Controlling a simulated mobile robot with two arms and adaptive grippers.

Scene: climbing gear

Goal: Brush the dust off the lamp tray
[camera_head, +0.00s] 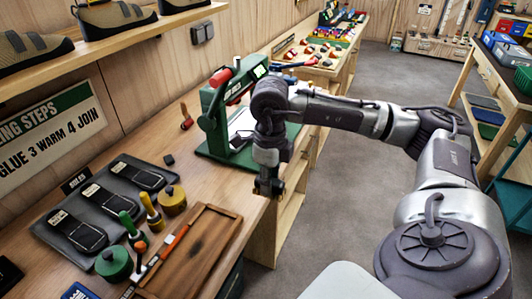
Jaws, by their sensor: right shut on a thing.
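My right gripper (267,186) points down over the bench's front edge, in front of the green machine. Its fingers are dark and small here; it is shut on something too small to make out. The green machine (214,113) has an upright frame, a red handle and a green base (215,152) with a pale plate on it. It may be the lamp with its tray, partly hidden behind my right arm. I cannot make out dust. My left gripper is not in view.
A grey tray (52,243) holds several dark soles on the wooden bench. Shoes (112,18) sit on a shelf above. Grey floor lies open to the right.

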